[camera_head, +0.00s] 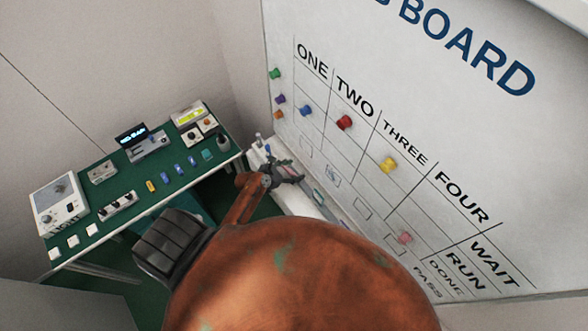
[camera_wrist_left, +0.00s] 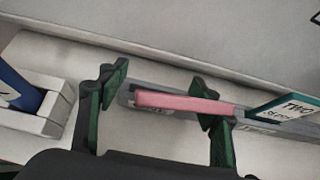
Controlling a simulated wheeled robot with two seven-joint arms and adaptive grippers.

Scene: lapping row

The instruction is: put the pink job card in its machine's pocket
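The pink job card (camera_wrist_left: 180,103) shows edge-on in the left wrist view, low on a grey strip along a pale ledge. My left gripper (camera_wrist_left: 158,84) is open, its two green fingers well apart. The card lies in the gap beyond them and runs behind the right finger; a gap shows between its left end and the left finger. In the head view my left gripper (camera_head: 287,172) is at the ledge under the board, and I cannot make out the card there. Small outlined pockets (camera_head: 333,177) run along the board's lower part. My right gripper is not in view.
A teal card marked TWO (camera_wrist_left: 287,108) stands just right of the pink card. A white holder with a blue thing (camera_wrist_left: 38,102) is at left. The white board (camera_head: 430,130) carries colored magnets. A green bench (camera_head: 140,180) with instruments stands at left.

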